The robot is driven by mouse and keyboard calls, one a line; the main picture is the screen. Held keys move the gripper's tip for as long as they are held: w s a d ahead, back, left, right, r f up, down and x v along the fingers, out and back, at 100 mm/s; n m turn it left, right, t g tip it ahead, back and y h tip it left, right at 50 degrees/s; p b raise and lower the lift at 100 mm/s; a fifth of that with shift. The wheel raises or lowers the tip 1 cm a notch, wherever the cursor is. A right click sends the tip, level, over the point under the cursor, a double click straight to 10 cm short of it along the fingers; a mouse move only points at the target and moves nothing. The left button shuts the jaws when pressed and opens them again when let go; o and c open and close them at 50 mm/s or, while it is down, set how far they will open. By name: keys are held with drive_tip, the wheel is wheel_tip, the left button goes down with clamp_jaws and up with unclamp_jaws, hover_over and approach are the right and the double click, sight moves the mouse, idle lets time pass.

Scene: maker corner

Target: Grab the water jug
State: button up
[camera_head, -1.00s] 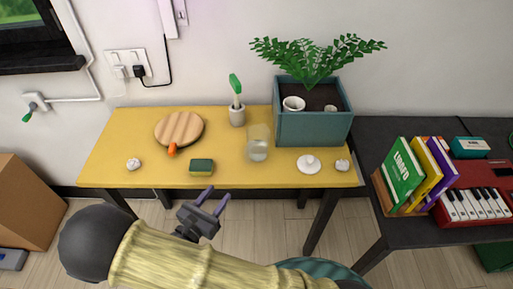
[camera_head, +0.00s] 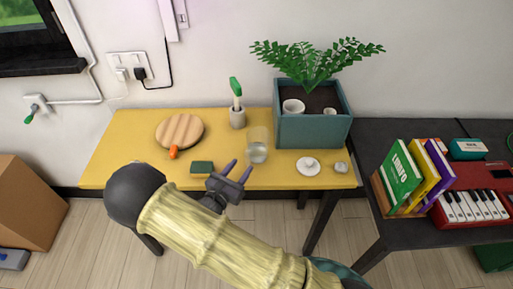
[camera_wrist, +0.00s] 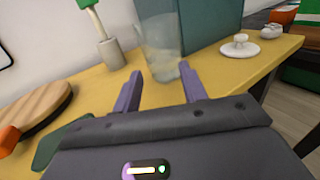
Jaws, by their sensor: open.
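The water jug (camera_head: 257,146) is a clear, see-through vessel standing upright on the yellow table (camera_head: 127,131), near its middle. It also shows in the wrist view (camera_wrist: 160,42), just beyond the fingertips. My gripper (camera_head: 239,168) is open and empty, with two purple fingers pointing toward the jug from its front left. In the wrist view the fingers (camera_wrist: 158,82) are spread apart, and the jug's lower part appears between and past their tips. I see no contact with the jug.
A green sponge (camera_head: 202,167) lies left of my gripper, partly hidden. A round wooden board (camera_head: 180,130) is farther left. A grey cup with a green-topped brush (camera_head: 237,117) stands behind the jug. A teal planter (camera_head: 313,130) is close behind right; a white lidded dish (camera_head: 308,166) sits right.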

sight(246, 160)
drive_tip(key=p+x, duration=0.1)
drive_tip(key=x, duration=0.4)
drive_tip(key=shift+d+f, duration=0.1)
drive_tip(key=shift+f, duration=0.05)
idle(0.5)
clamp_jaws()
